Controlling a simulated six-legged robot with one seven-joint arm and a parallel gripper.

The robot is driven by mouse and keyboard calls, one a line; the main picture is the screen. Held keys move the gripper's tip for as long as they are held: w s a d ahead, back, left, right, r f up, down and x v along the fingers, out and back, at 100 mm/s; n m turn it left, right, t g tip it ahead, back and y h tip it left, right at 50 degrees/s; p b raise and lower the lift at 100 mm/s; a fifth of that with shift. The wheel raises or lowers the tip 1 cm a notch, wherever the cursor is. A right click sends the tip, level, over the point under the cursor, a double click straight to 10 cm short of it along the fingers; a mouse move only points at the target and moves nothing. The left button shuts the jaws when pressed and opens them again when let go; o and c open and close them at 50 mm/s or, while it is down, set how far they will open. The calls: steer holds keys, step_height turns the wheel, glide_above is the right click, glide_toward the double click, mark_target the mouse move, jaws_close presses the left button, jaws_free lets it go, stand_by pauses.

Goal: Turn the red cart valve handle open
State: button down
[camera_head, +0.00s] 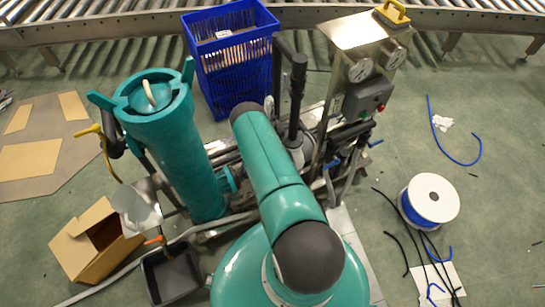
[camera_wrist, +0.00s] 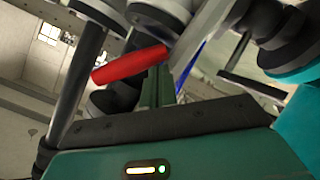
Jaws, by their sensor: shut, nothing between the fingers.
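The red valve handle (camera_wrist: 130,65) shows in the wrist view as a thick red bar, tilted up to the right, left of the picture's middle. Dark and silver pipe fittings surround it. My gripper (camera_wrist: 158,86) shows as narrow green fingers rising from the dark-padded wrist, shut and empty. The fingertips are close to the right end of the handle; I cannot tell if they touch it. In the head view my teal arm covers the middle of the cart (camera_head: 310,165), and I cannot make out the handle or my gripper there.
A teal filter cylinder (camera_head: 170,150) stands on the cart's left. A steel gauge panel (camera_head: 350,40) stands at its right. A blue crate (camera_head: 235,65) is behind. A cable spool (camera_head: 433,198) and loose cables lie right; a cardboard box (camera_head: 90,240) and dark bin (camera_head: 172,275) left.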

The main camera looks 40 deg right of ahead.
steer(key=shift+s+d+f, duration=0.1)
steer(key=shift+d+f, duration=0.2)
steer(key=shift+f, duration=0.55)
steer(key=shift+s+d+f, duration=0.1)
steer(key=shift+d+f, duration=0.15)
steer(key=shift+f, duration=0.6)
steer(key=shift+w, duration=0.1)
